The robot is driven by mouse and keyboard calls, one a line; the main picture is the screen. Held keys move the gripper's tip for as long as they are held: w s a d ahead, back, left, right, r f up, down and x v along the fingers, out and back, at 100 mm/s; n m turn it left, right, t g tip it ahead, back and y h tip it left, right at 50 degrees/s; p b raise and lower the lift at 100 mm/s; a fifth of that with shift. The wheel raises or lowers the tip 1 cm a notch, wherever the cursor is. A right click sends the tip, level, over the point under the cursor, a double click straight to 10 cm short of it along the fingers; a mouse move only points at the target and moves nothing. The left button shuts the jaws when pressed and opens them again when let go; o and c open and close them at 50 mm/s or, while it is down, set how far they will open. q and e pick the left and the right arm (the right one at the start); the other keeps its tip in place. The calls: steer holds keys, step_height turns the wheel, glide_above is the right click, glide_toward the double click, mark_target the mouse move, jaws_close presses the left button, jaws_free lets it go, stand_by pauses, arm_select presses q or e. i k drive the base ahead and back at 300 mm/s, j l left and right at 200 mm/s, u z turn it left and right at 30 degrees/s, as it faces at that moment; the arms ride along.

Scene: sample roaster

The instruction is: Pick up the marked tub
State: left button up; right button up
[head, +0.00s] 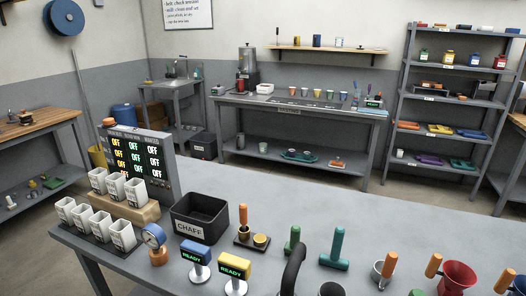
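Several white tubs stand at the left end of the grey table in the head view. One row, with a tub at its right end (135,193), is on a wooden block (140,214). A lower row, with a tub at its right end (122,236), stands in front on a dark base. The tubs carry small dark marks on their fronts, too small to read. I cannot tell which one is the marked tub. Neither of my grippers is in view.
A display board (155,160) reading OFF stands behind the tubs. A round gauge (153,238), a black CHAFF bin (188,232) and blue (195,252) and yellow (234,266) READY displays are nearby. Handled tools crowd the front right. The table's back middle is clear.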

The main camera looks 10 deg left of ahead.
mark_target(263, 148)
steer(key=u, duration=0.2)
steer(key=i+j+u, duration=0.25)
steer(key=j+u, duration=0.25)
steer(key=j, duration=0.25)
steer(key=i+j+u, duration=0.5)
steer(key=j, duration=0.2)
steer(key=i+j+u, duration=0.45)
steer(key=j, duration=0.15)
steer(key=i+j+u, duration=0.5)
steer(key=i+u, duration=0.5)
steer(key=i+z, duration=0.4)
steer(key=i, duration=0.15)
steer(key=i+j+z, duration=0.1)
steer(key=i+z, duration=0.35)
steer(key=i+j+z, duration=0.4)
steer(key=i, duration=0.15)
steer(key=i+l+z, duration=0.25)
steer(key=z, duration=0.15)
steer(key=i+l+z, duration=0.15)
steer(key=i+z, duration=0.65)
steer(key=i+j+z, duration=0.1)
steer(key=i+z, duration=0.45)
steer(key=i, duration=1.55)
